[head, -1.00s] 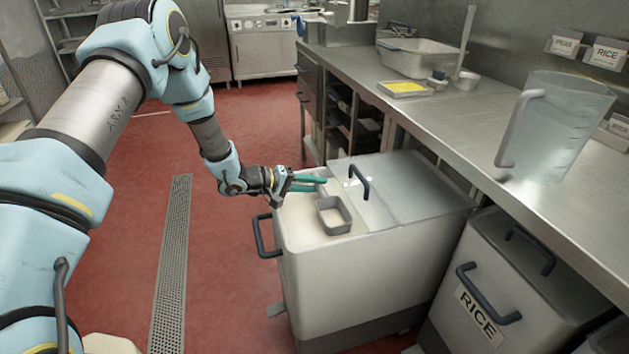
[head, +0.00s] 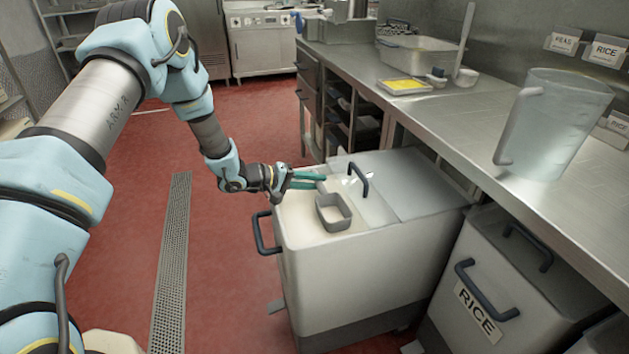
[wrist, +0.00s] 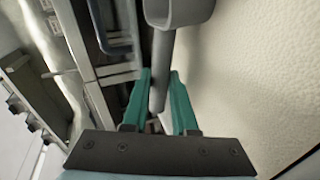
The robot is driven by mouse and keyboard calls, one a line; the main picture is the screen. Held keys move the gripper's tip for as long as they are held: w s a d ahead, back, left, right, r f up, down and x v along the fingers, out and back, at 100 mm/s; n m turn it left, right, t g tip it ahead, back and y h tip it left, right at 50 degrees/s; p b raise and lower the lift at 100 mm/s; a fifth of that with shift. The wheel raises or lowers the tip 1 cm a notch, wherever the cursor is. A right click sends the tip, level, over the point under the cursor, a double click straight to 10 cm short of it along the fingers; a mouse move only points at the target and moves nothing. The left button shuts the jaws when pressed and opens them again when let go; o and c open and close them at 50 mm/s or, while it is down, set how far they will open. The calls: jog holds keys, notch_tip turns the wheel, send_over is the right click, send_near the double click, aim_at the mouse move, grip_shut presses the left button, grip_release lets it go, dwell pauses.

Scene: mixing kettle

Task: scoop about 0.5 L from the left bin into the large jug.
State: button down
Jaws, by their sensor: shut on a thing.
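The left bin (head: 365,275) is a white bin, open on its left part, with an off-white grainy content (head: 296,208) showing near the rim. The content also fills the right of the wrist view (wrist: 265,75). My gripper (head: 325,178) is shut on the handle of a grey scoop (head: 334,225) at the open part. The scoop's cup is at the top edge of the wrist view (wrist: 178,10), mostly cut off. I cannot tell how deep the cup sits or whether it holds anything. The large jug (head: 560,125), clear with a handle, stands upright on the counter at right.
The lid with a dark handle (head: 358,180) covers the bin's right part. A RICE bin (head: 520,285) stands to its right, partly under the steel counter (head: 460,120). A pan (head: 420,60) and a yellow-topped tray (head: 405,86) sit farther back. Red floor is clear at left.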

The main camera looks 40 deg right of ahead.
notch_tip(320, 180, up, 6)
jog(key=w+a+p, duration=0.1)
jog(key=p, duration=0.6)
jog(key=shift+r+y, duration=0.2)
jog(key=shift+y, duration=0.1)
jog(key=shift+w, duration=0.15)
